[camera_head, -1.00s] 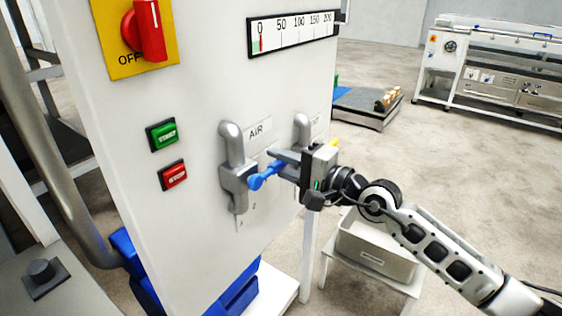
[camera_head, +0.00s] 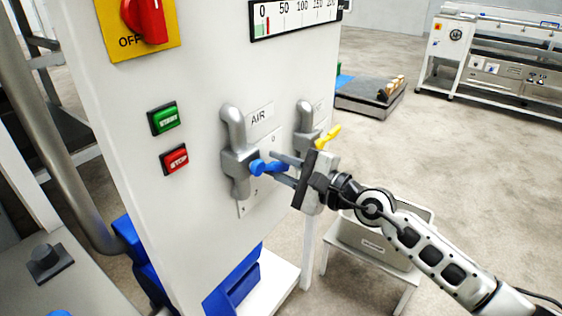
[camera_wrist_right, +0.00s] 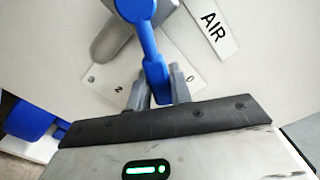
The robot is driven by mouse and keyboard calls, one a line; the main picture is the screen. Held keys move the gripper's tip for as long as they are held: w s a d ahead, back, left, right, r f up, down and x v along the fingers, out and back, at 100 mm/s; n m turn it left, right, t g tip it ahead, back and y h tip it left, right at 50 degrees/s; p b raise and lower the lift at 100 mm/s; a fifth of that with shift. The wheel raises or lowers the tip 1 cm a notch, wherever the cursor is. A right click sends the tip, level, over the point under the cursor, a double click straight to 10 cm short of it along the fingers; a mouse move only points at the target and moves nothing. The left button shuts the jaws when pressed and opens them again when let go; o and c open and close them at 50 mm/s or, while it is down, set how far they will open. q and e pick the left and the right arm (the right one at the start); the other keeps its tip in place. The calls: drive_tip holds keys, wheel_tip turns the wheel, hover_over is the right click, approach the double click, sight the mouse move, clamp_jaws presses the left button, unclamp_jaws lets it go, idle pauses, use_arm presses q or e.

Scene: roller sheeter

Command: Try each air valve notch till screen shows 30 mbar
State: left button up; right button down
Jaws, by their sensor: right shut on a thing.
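The AIR valve (camera_head: 237,160) is a grey pipe fitting on the white panel with a blue lever (camera_head: 258,167). My right gripper (camera_head: 277,168) is shut on the lever's outer end. In the right wrist view the blue lever (camera_wrist_right: 149,50) runs down between the two fingers (camera_wrist_right: 159,90). The notch plate (camera_wrist_right: 105,77) behind shows a 2 and a 0; the fingers and lever cover its middle. The screen (camera_head: 292,17) is a scale from 0 to 200, with its red needle a little right of 0. My left gripper is not in view.
Green START (camera_head: 164,118) and red STOP (camera_head: 174,159) buttons are left of the AIR valve. A red switch (camera_head: 147,20) is above. A grey bin (camera_head: 365,240) stands below my right arm.

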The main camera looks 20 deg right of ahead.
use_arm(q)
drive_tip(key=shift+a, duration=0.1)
use_arm(e)
drive_tip(key=shift+f, duration=0.1)
drive_tip(key=c, duration=1.3)
unclamp_jaws()
drive_tip(key=shift+o, duration=0.2)
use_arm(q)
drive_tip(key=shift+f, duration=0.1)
use_arm(e)
drive_tip(key=shift+s+d, duration=0.1)
use_arm(q)
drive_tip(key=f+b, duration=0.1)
drive_tip(key=b, duration=0.2)
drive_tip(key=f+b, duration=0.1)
drive_tip(key=b, duration=0.2)
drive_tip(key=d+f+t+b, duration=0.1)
drive_tip(key=b, duration=0.2)
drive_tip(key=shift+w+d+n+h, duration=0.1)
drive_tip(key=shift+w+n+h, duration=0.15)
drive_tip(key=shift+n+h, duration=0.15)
use_arm(e)
drive_tip(key=v, duration=1.5)
drive_tip(key=shift+s+d, duration=0.25)
drive_tip(key=shift+s, duration=0.05)
